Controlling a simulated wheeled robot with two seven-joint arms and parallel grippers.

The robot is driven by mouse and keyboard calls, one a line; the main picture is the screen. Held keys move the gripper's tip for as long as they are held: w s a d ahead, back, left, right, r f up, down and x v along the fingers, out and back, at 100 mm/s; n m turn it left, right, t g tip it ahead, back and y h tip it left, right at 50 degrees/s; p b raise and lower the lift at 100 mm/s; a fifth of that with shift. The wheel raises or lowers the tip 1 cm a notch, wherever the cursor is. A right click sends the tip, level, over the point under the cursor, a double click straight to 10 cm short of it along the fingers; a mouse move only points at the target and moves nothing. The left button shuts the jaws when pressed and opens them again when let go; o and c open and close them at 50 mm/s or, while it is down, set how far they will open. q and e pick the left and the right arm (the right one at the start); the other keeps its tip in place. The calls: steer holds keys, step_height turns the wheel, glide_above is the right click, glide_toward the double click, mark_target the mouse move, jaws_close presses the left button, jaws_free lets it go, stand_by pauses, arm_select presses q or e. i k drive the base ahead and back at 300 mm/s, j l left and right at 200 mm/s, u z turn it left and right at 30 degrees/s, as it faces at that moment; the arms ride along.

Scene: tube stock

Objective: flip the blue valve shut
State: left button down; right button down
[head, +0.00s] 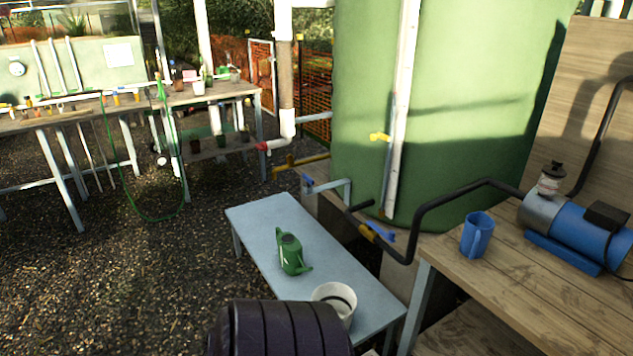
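Two blue valve handles show in the head view, both low near the large green tank (450,110). One blue handle (382,235) lies by a yellow fitting on the black pipe at the tank's foot, slightly tilted and roughly along the fitting. A smaller blue handle (308,181) sits at the end of a pale grey pipe to its left. I cannot tell from here how far either valve is open. Neither of my grippers is in view.
A pale blue bench (262,228) holds a green watering can (291,254) and a white bucket (336,299). A wooden table (510,285) at right carries a blue mug (476,235) and a blue pump (570,232). A dark ribbed thing (280,328) fills the bottom middle. Gravel at left is open.

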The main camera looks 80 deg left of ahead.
mark_target(390, 236)
steer(key=u, duration=2)
